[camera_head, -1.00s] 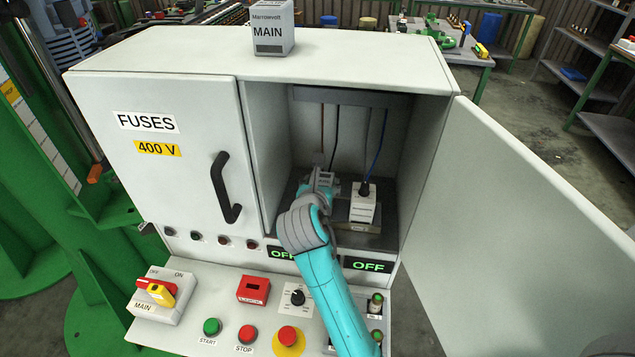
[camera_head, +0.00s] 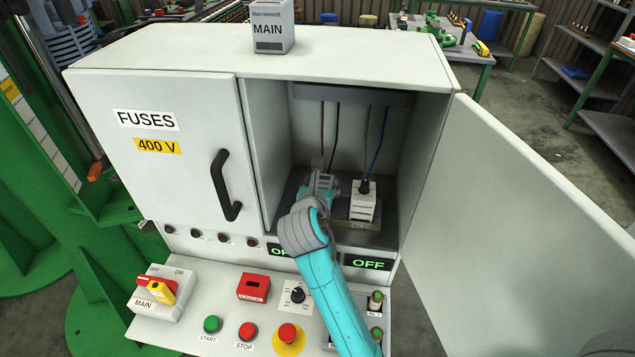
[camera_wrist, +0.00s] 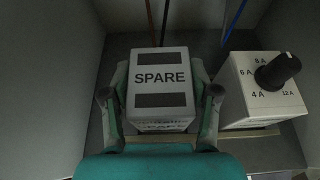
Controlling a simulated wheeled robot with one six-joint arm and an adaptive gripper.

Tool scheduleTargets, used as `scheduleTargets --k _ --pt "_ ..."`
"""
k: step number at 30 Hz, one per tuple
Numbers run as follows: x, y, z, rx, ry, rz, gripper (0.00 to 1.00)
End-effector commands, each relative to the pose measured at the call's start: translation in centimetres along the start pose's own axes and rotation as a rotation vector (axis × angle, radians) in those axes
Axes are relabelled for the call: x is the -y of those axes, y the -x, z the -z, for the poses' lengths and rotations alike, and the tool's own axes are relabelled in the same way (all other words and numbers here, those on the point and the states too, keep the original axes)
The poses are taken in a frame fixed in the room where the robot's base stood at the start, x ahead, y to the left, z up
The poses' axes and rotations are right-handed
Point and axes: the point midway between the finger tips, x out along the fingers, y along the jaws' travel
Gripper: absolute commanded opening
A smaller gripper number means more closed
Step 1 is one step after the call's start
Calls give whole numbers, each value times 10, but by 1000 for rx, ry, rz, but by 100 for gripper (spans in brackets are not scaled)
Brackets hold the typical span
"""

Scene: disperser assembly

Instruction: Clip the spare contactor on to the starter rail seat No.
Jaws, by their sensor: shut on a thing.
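The spare contactor (camera_wrist: 160,78) is a white-grey block labelled SPARE, with dark slots, seen from above in the wrist view. My gripper (camera_wrist: 160,98) is shut on it, one finger along each side. In the head view my gripper (camera_head: 318,184) reaches inside the open right bay of the cabinet, low and near the bay floor. My arm and gripper hide most of the contactor there. The seat under the contactor is mostly hidden; a pale strip (camera_wrist: 245,133) shows to the right. I cannot tell whether the contactor touches the seat.
A white block with a black dial (camera_wrist: 277,71), marked in amps, stands close to the right of my gripper; it also shows in the head view (camera_head: 362,206). Wires (camera_wrist: 235,20) hang behind. The open door (camera_head: 520,200) is on the right. OFF displays (camera_head: 368,262) sit below.

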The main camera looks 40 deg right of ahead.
Motion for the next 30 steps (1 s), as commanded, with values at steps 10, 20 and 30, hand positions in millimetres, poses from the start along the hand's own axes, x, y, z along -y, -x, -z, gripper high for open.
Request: scheduleTargets --k 10,20,30 --pt "0 -3 6 2 0 0 10" --pt "0 -5 11 2 -1 -1 72" --pt "0 -5 12 -1 0 0 89"
